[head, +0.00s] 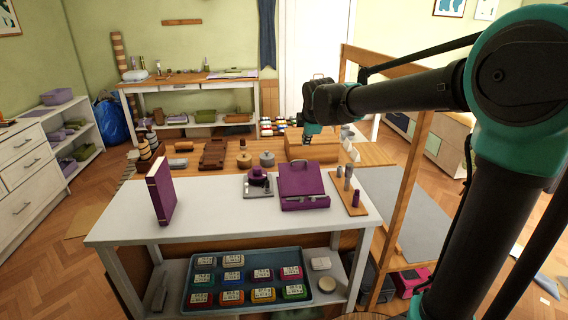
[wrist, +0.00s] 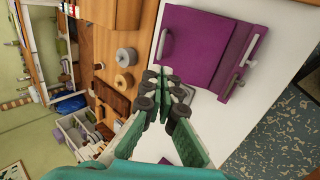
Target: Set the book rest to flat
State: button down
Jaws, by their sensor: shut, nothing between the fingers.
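The purple book rest (head: 302,178) stands on the white table, right of its middle. Its board appears sloped, with a ledge along the front holding a grey metal piece. In the wrist view the book rest (wrist: 205,45) fills the upper right, with a grey handle at its left edge. My gripper (head: 307,138) is above and behind the book rest in the head view. In the wrist view my gripper (wrist: 172,92) is shut and empty, its fingertips apart from the board. Whatever supports the board underneath is hidden.
A purple book (head: 162,192) stands upright on the white table (head: 215,200) at left. A grey fixture with a purple knob (head: 258,177) is left of the rest. A wooden board with several pegs (head: 346,192) is at right. The table's middle left is clear.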

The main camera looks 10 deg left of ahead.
send_near(298, 163)
jog(key=x, duration=0.3)
jog(key=shift+w+d+f, duration=0.1)
jog(key=shift+d+f, duration=0.05)
jog(key=shift+f, duration=0.15)
dwell(0.6)
jog(key=shift+w+a+f+g, duration=0.25)
jog(key=shift+w+f+g, duration=0.55)
jog(key=shift+w, duration=0.2)
jog(key=shift+w+a+f+g+h, duration=0.25)
jog(key=shift+w+f+g+h, duration=0.15)
jog(key=shift+w+f+g, duration=0.45)
jog(key=shift+f+g, duration=0.35)
jog(key=shift+f, duration=0.05)
jog(key=shift+x, duration=0.85)
jog(key=shift+w+a, duration=0.1)
jog(key=shift+w, duration=0.1)
jog(key=shift+r, duration=0.15)
